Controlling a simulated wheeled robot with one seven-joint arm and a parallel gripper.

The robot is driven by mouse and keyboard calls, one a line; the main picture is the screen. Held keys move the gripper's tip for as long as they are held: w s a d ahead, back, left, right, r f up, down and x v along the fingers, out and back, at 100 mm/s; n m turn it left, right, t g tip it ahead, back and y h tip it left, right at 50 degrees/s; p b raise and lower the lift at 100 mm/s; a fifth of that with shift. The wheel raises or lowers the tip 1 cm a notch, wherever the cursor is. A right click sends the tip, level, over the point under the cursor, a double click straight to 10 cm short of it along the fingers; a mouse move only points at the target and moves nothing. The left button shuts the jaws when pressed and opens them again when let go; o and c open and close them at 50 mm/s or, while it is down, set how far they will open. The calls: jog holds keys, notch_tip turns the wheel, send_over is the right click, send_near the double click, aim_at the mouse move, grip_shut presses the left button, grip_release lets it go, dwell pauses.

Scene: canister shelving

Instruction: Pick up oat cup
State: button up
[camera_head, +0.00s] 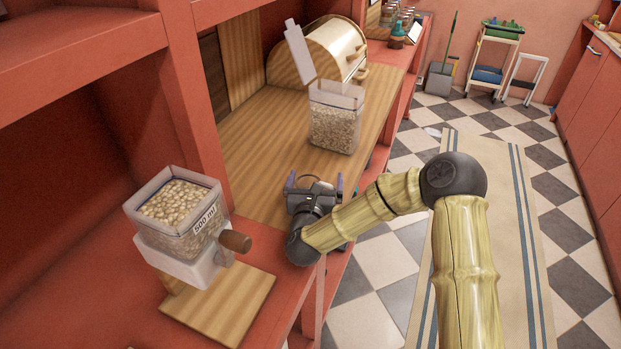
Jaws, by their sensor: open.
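My gripper (315,181) is open on the wooden board, its two fingers pointing away from the camera. A thin curved edge shows between the fingers; I cannot tell what it is. A clear square container (336,118) of pale flakes stands upright beyond the gripper, apart from it, with its white lid (299,52) tilted open. A clear square-topped vessel (178,207) marked "500 ml" is at the left, full of pale oat-like grains. It sits on a white base with a brown knob (235,241). I cannot tell for sure which is the oat cup.
A wooden bread box (318,52) stands at the back of the wooden board (262,120). A red post (194,90) rises between the bays. A smaller board (222,309) lies in front at the left. Small jars (399,28) stand farther back. Checkered floor lies right.

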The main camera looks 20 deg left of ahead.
aim_at(317, 175)
jog(key=shift+w+a+f, duration=0.1)
jog(key=shift+w+a, duration=0.05)
jog(key=shift+w, duration=0.7)
jog(key=shift+s, duration=0.1)
jog(key=c, duration=0.6)
notch_tip(317, 175, up, 10)
jog(key=shift+r, duration=0.1)
